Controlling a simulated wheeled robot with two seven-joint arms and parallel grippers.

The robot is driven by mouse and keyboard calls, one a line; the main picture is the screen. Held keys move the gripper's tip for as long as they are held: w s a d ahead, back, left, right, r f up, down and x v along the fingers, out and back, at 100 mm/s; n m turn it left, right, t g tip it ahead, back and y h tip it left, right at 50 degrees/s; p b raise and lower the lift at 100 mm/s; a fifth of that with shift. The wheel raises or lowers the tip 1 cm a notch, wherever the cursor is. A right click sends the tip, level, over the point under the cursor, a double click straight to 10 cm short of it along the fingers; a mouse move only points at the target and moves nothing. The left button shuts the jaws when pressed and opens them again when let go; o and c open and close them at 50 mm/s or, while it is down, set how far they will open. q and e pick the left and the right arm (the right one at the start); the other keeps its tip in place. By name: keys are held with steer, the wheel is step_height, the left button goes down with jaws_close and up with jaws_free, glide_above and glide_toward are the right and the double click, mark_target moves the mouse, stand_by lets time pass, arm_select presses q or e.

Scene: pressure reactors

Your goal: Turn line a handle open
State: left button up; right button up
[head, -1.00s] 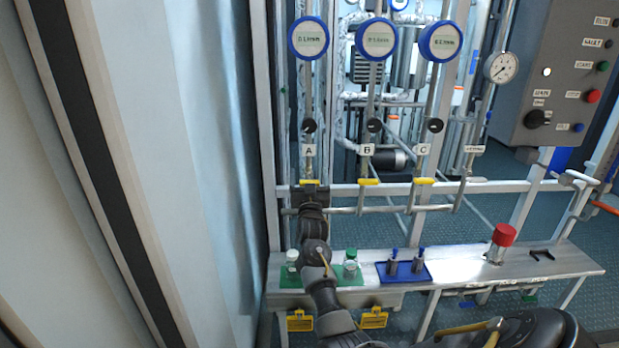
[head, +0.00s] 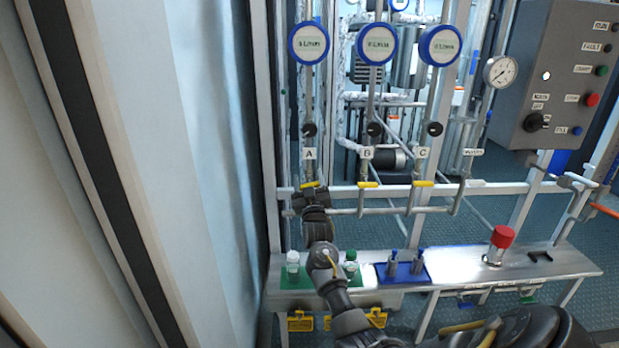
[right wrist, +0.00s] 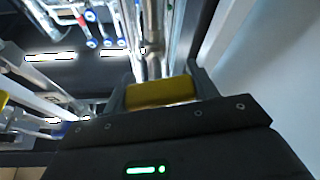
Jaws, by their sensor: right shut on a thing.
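The line A handle (head: 309,185) is a small yellow lever on the left vertical pipe, below the label A (head: 309,153). My right gripper (head: 312,192) is at this handle, with its arm coming up from below. In the right wrist view the yellow handle (right wrist: 160,92) sits between the two dark fingers, and the gripper (right wrist: 163,90) is shut on it. The gripper hides part of the valve below the handle. My left gripper is not in view.
Yellow handles of line B (head: 368,184) and line C (head: 422,183) are to the right. Round blue-rimmed gauges (head: 308,42) hang above. A bench (head: 460,262) below holds green and blue trays with bottles and a red-capped vessel (head: 502,237). A pale wall (head: 200,150) stands close on the left.

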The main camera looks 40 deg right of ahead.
steer(key=n+y+p, duration=0.1)
steer(key=n, duration=0.2)
steer(key=n+y+p, duration=0.2)
steer(key=n, duration=0.1)
steer(key=shift+w+a+t, duration=0.1)
steer(key=shift+a+t, duration=0.05)
steer(key=shift+t, duration=0.15)
steer(key=n+y+p, duration=0.2)
steer(key=n, duration=0.3)
steer(key=shift+a+f+p, duration=0.1)
steer(key=shift+p, duration=0.3)
steer(key=n+p, duration=0.1)
steer(key=n, duration=0.1)
steer(key=n+g+y+p, duration=0.1)
steer(key=n, duration=0.1)
steer(key=shift+w+a+f, duration=0.1)
steer(key=shift+f, duration=0.1)
steer(key=shift+f+n+g+y+p, duration=0.25)
steer(key=shift+n+g+p, duration=0.1)
steer(key=shift+n+p, duration=0.4)
steer(key=shift+f+n+g+y+p, duration=0.1)
steer(key=shift+n+g+y+p, duration=0.2)
steer(key=shift+n+p, duration=0.4)
steer(key=shift+n, duration=0.25)
steer(key=o, duration=1)
